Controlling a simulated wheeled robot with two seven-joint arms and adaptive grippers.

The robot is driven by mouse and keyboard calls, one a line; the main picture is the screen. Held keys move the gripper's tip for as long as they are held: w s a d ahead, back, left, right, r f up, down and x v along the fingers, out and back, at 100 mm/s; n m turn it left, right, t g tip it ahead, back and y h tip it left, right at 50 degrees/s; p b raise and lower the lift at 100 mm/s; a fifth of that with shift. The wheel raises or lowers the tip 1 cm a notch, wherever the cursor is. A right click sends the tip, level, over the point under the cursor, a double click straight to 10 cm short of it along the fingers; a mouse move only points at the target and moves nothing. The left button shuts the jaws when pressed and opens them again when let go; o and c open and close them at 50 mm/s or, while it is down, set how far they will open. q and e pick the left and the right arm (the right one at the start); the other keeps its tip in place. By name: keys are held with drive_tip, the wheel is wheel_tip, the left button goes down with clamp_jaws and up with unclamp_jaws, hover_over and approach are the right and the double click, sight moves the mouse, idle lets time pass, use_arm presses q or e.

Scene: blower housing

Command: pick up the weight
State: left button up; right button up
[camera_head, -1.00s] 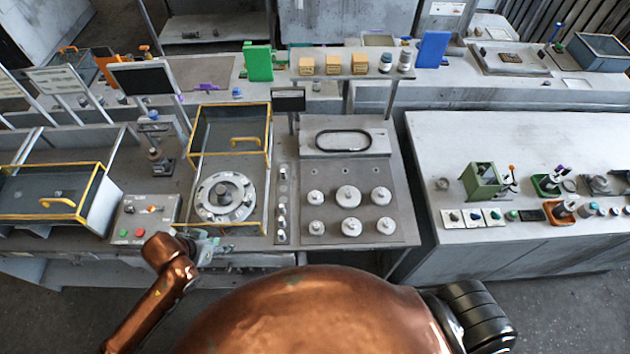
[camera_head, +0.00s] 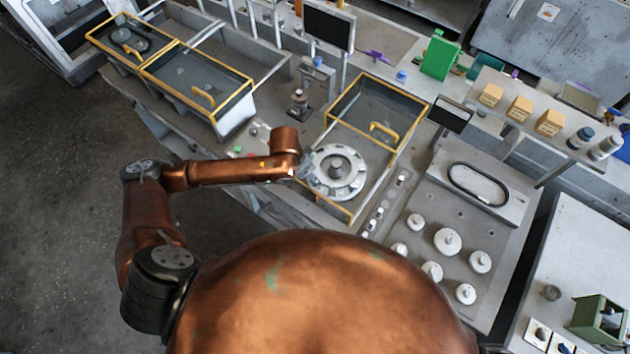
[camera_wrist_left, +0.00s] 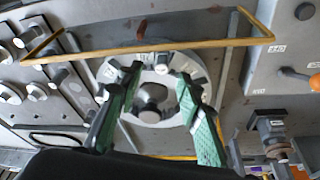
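Several white, round, knobbed pieces that look like weights stand on a grey panel; one is the large weight (camera_head: 447,241) near its middle. My left gripper (camera_head: 306,172) is beside a pale ring-shaped fixture (camera_head: 352,187) with a dark grey centre. In the left wrist view my left gripper (camera_wrist_left: 158,105) has its green-padded fingers spread, empty, with the ring and its centre (camera_wrist_left: 151,97) seen between them. My right gripper is out of view.
A yellow-framed clear cover (camera_head: 378,110) stands open behind the ring. A row of small knobs (camera_head: 385,205) lies between ring and weight panel. A shelf with wooden blocks (camera_head: 519,108) is behind the panel. A black screen (camera_head: 329,26) stands at the back.

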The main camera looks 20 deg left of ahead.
use_arm(q)
drive_tip(key=x, duration=0.3)
drive_tip(key=shift+w+a, duration=0.1)
drive_tip(key=shift+w, duration=0.15)
drive_tip(key=shift+s+f, duration=0.1)
drive_tip(key=shift+f, duration=0.2)
clamp_jaws()
